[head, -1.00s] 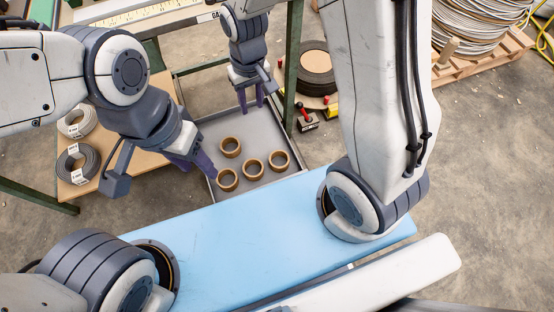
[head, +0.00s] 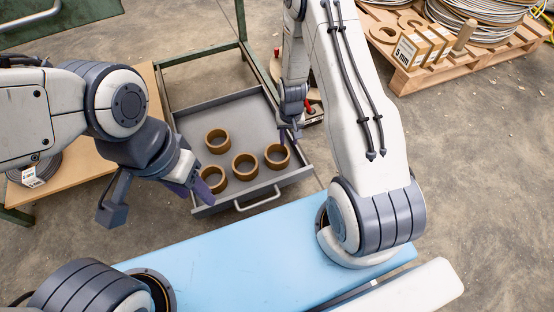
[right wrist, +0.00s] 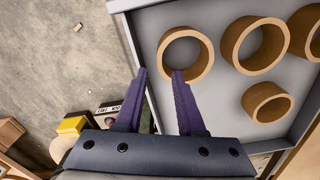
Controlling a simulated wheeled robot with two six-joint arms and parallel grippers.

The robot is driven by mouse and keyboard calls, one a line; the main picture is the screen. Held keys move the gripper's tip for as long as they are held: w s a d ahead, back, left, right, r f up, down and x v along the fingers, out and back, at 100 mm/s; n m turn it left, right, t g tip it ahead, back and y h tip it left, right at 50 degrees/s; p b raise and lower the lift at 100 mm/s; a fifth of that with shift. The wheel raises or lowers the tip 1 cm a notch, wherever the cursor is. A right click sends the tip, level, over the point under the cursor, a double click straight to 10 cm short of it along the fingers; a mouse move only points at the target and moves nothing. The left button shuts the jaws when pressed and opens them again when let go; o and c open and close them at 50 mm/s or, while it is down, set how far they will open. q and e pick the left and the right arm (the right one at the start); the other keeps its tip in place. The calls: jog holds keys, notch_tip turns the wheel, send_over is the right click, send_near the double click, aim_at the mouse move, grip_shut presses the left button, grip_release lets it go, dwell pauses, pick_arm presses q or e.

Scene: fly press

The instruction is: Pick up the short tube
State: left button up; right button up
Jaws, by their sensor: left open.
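Several short brown tubes stand upright in a grey drawer (head: 246,112): a back one (head: 217,141), a right one (head: 277,156), a middle one (head: 245,166) and a left one (head: 213,179). My right gripper (head: 291,135) is open and empty just behind the right tube. In the right wrist view its fingers (right wrist: 160,72) are spread, and one fingertip overlaps the near rim of that tube (right wrist: 185,55); contact is unclear. My left gripper (head: 197,190) is open by the left tube, partly covering it.
The drawer's raised rim (right wrist: 133,60) runs beside my right fingers. Its handle (head: 257,200) faces me. A coil (head: 38,170) lies on a wooden board at left. A pallet (head: 400,75) with cable coils and boxes stands at back right.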

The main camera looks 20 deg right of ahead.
notch_tip(320, 180, down, 3)
jog(key=shift+f+b, duration=0.2)
jog(key=shift+b, duration=0.5)
jog(key=f+b, duration=0.4)
jog(key=f, duration=0.1)
jog(key=shift+s+a, duration=0.1)
jog(key=shift+s, duration=0.15)
jog(key=shift+r, duration=0.1)
grip_shut()
dwell(0.5)
